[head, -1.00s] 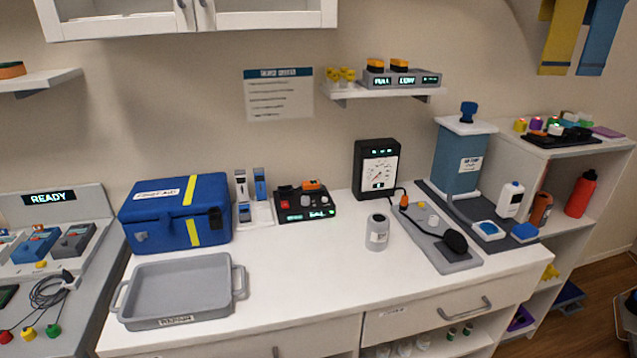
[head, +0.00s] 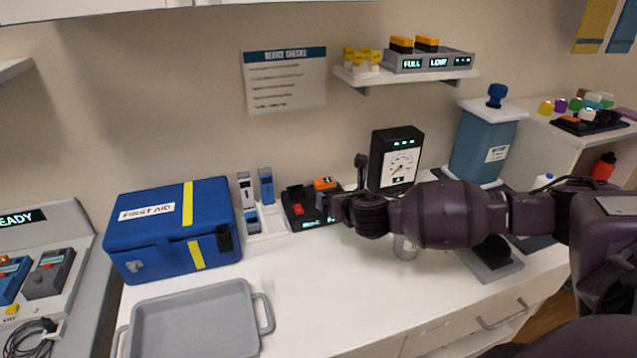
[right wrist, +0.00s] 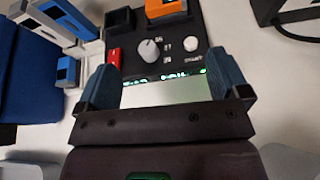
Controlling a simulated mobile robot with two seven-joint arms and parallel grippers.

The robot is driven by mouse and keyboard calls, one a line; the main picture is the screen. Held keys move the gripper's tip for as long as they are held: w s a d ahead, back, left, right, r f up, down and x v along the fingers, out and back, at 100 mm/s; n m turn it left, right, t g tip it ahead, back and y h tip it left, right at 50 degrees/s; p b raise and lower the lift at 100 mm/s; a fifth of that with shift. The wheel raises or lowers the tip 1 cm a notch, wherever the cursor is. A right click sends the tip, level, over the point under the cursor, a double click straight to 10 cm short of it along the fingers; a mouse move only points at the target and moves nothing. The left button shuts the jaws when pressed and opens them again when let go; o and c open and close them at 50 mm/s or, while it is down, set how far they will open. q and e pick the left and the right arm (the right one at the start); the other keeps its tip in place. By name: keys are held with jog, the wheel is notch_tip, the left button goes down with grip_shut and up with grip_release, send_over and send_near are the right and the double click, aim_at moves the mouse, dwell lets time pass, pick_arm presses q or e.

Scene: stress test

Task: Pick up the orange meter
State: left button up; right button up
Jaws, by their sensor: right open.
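A small orange block (head: 325,183), the only orange thing low on the counter that could be the meter, sits at the back of a black test unit (head: 298,210). In the right wrist view the orange block (right wrist: 166,8) is at the top edge, partly cut off, beyond the fingertips. My right gripper (head: 337,207) reaches in from the right over the front of the unit. In the right wrist view its blue fingers (right wrist: 163,66) are spread, with nothing between them but the unit's front display. My left gripper is not in view.
A blue first-aid box (head: 170,228) and a holder with blue and grey devices (head: 266,188) stand left of the unit. A gauge box (head: 396,160) stands behind my right arm. Orange-topped blocks (head: 427,44) sit on the wall shelf.

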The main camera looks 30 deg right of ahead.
aim_at(326, 182)
jog(key=shift+n, duration=0.5)
jog(key=w, duration=0.2)
jog(key=w+d, duration=0.1)
jog(key=w+d+f+b, duration=0.1)
jog(key=w, duration=0.1)
jog(key=shift+w+d+f, duration=0.1)
jog(key=shift+w, duration=0.2)
jog(key=shift+w+d+f, duration=0.1)
jog(key=shift+w, duration=0.25)
jog(key=b+x, duration=0.1)
jog(key=x, duration=0.3)
jog(key=shift+w+d+f, duration=0.1)
jog(key=shift+w+f, duration=0.1)
jog(key=shift+w, duration=0.05)
jog(key=shift+w+d, duration=0.1)
jog(key=shift+w, duration=0.15)
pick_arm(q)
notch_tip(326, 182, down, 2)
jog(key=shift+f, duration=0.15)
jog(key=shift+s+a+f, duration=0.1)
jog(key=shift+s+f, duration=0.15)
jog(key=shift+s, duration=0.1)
pick_arm(e)
jog(key=shift+r, duration=0.1)
jog(key=c, duration=1.1)
